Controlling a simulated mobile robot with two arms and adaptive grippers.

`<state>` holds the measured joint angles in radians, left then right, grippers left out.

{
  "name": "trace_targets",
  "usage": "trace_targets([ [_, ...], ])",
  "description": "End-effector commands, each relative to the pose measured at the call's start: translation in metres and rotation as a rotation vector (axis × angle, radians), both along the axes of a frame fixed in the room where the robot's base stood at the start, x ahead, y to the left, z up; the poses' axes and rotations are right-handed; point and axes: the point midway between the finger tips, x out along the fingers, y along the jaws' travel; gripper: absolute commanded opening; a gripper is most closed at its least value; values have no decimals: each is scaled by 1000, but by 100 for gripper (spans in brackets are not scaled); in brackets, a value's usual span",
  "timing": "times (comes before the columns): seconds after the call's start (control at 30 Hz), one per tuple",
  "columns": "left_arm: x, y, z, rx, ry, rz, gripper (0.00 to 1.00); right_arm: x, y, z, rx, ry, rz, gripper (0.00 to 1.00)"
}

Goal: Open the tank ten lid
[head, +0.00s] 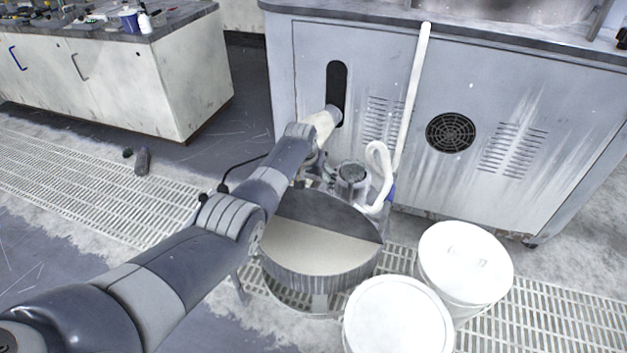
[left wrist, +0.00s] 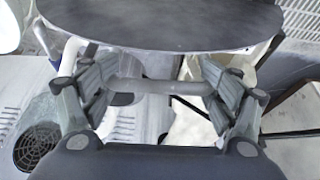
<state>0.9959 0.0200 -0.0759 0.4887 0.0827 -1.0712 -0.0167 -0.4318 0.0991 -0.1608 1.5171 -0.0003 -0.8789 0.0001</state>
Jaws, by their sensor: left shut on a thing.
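The tank (head: 318,268) is a round metal drum on legs in the middle of the head view. Its top shows a dark grey far half (head: 322,210) and a pale near half (head: 310,247); I cannot tell which part is the lid. The dark surface also fills the top of the left wrist view (left wrist: 165,22). In the left wrist view my left gripper (left wrist: 158,80) is shut on a pale horizontal bar handle (left wrist: 150,87), with a finger at each end. My right gripper is not in view.
Two white lidded buckets (head: 398,318) (head: 465,262) stand at the tank's near right. A grey cabinet (head: 400,50) with vents stands behind it. A white hose (head: 379,165) and a motor-like part (head: 352,172) sit at the tank's back. The floor is partly grating.

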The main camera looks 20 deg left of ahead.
Motion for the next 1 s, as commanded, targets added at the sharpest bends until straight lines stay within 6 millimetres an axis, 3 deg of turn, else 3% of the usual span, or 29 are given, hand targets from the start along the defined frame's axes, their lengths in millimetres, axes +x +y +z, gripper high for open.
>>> trace_targets([
  [0.4, 5, 0, 7, 1, -16, -3, 36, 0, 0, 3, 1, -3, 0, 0],
  [0.43, 5, 0, 7, 1, -16, -3, 81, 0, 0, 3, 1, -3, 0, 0],
  [0.5, 5, 0, 7, 1, -17, -3, 97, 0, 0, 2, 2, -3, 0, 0],
  [0.53, 5, 0, 7, 1, -16, -3, 100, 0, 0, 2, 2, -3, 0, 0],
  [1.0, 2, 0, 2, 1, -5, -2, 100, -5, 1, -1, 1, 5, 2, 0],
])
